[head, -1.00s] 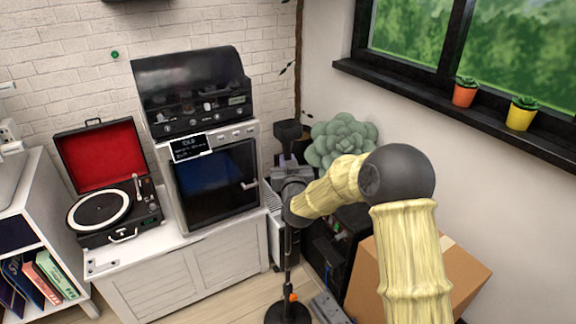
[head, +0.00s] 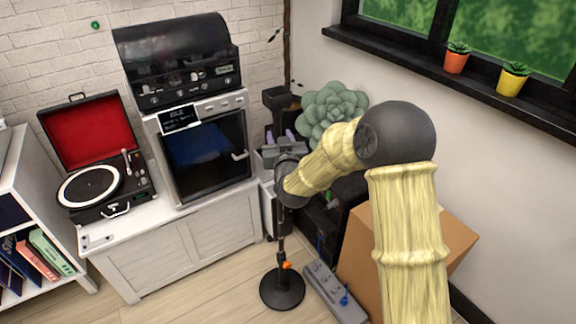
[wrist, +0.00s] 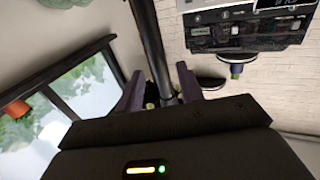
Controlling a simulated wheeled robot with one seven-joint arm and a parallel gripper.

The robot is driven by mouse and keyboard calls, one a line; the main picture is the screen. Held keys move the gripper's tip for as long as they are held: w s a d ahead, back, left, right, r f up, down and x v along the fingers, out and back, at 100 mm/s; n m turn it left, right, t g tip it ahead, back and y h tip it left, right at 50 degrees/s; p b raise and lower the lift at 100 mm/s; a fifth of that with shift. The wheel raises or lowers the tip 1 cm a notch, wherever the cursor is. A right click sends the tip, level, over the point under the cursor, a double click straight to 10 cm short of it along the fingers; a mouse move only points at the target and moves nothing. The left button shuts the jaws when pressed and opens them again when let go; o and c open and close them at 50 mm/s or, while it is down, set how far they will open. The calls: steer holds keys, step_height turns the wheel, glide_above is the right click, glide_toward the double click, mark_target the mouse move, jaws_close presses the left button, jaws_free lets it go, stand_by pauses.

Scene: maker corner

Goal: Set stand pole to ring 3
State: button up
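A dark stand with a slim upright pole (head: 281,232) rises from a round black base (head: 282,291) on the floor. An orange knob (head: 286,265) sits low on the pole. My gripper (head: 280,136) is at the upper part of the stand, its purple fingers pointing away from the head camera. In the wrist view my gripper (wrist: 160,88) has its fingers apart, with the dark pole (wrist: 152,40) showing between them. Gaps show beside the pole, so the gripper looks open. The ring marks cannot be made out, and my arm hides part of the pole.
A grey pedal board (head: 333,292) lies right of the base, near a cardboard box (head: 357,245). A white cabinet (head: 185,247) with an oven-like appliance (head: 205,155) stands left. A large green succulent (head: 330,110) is behind my arm. Floor left of the base is clear.

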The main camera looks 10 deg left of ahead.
steer(key=b+v, duration=0.1)
steer(key=v, duration=1.2)
steer(key=shift+s, duration=0.15)
steer(key=s+d+f+m+g+h, duration=0.1)
steer(key=s+d+f+g+h, duration=0.1)
steer(key=s+d+f+g, duration=0.3)
steer(key=s+d+f+g+h, duration=0.1)
steer(key=s+d+g, duration=0.1)
steer(key=d, duration=0.5)
steer(key=s+d+f+m+g+h, duration=0.1)
steer(key=s+d+f+g+h, duration=0.1)
steer(key=s+d+f+g, duration=0.3)
steer(key=s+d+r+m+g, duration=0.1)
steer(key=s+d+m+g, duration=0.15)
steer(key=s+d, duration=0.35)
steer(key=w+p+v, duration=0.2)
steer(key=p+v, duration=0.7)
steer(key=w+a+r+p+v, duration=0.1)
steer(key=w+p+v, duration=0.1)
steer(key=p+v, duration=0.7)
steer(key=shift+d+r+n+h+p, duration=0.15)
steer(key=shift+r+n+h+p, duration=0.2)
steer(key=shift+n, duration=0.1)
